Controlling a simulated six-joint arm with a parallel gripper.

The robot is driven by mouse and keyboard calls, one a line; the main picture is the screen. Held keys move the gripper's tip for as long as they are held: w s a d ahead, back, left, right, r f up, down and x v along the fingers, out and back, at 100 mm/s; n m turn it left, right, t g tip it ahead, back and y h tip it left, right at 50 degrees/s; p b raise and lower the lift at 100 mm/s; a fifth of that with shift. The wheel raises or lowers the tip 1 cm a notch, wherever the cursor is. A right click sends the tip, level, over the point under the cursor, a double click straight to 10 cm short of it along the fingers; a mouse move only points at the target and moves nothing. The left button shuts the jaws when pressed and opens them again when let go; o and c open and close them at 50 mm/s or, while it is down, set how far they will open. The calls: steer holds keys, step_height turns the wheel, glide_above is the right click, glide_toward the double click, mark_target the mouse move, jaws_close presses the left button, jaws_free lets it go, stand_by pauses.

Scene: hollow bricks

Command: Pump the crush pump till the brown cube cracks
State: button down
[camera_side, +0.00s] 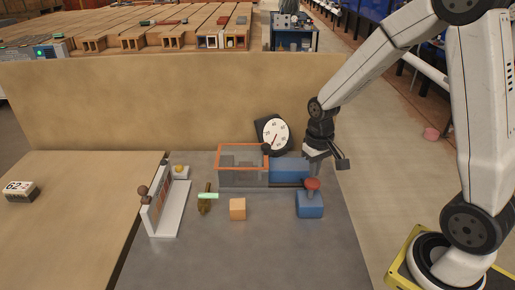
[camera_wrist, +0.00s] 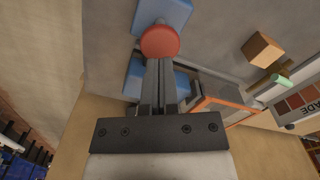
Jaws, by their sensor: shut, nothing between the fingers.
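The brown cube (camera_side: 237,208), light orange-brown, sits whole on the grey table in front of the press; the wrist view shows it at top right (camera_wrist: 262,49). The press has an orange-framed chamber (camera_side: 229,148) and a blue body (camera_side: 289,168); I cannot tell what is inside the chamber. A blue pump block (camera_side: 310,207) with a round red knob (camera_side: 312,184) stands in front; the knob also shows in the wrist view (camera_wrist: 160,42). My gripper (camera_side: 310,157) is shut and empty, above and behind the knob, with a visible gap in the side view.
A round dial gauge (camera_side: 274,134) stands behind the press, its red needle pointing lower left. A white stand with a colour chart (camera_side: 170,207) and a brown piece with a light-green bar (camera_side: 206,196) are on the left. A "62" block (camera_side: 20,190) lies far left.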

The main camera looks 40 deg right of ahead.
mark_target(313, 182)
steer(key=shift+f, duration=0.15)
steer(key=shift+f, duration=2.55)
steer(key=shift+r, duration=0.15)
steer(key=shift+r, duration=2.95)
step_height(313, 182, up, 6)
steer(key=shift+f, duration=0.1)
steer(key=shift+f, duration=0.15)
